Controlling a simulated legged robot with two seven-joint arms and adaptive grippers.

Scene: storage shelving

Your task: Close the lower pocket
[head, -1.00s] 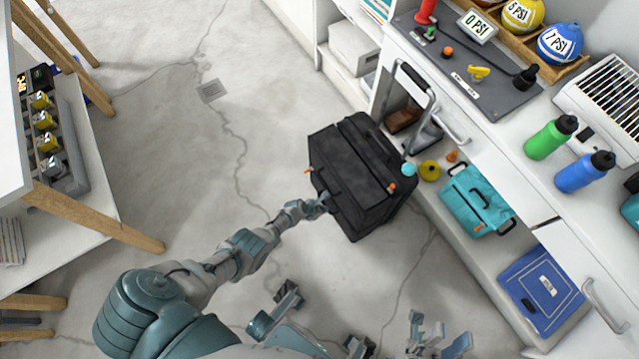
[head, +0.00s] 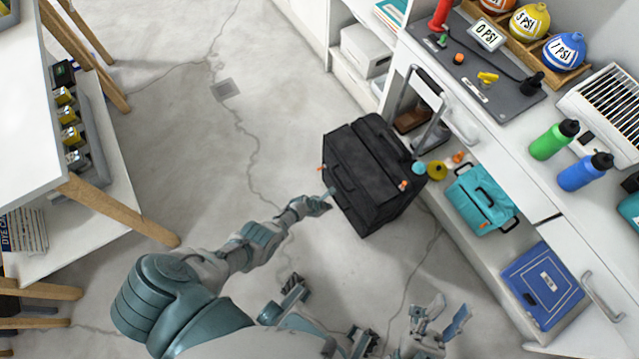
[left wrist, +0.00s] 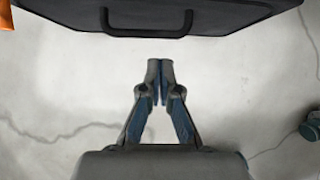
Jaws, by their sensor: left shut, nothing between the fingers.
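A black suitcase (head: 365,165) stands on the floor beside the shelving, its telescopic handle (head: 432,88) pulled out. Orange zipper pulls show on its left edge (head: 321,168) and right side (head: 404,185). I cannot tell how far the lower pocket is open. My left gripper (head: 329,194) is shut and empty at the suitcase's lower left edge. In the left wrist view its fingertips (left wrist: 160,65) meet over bare floor, below the dark suitcase (left wrist: 230,18) with a side handle (left wrist: 148,33). An orange pull (left wrist: 5,14) shows there too. My right gripper (head: 442,312) is open and empty, low in the head view, away from the suitcase.
The white shelving (head: 465,240) at right holds a teal case (head: 480,203) and a blue case (head: 543,285). Small teal, yellow and orange items lie close to the suitcase's right side. A table with wooden legs (head: 115,208) stands at left. The floor between is clear.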

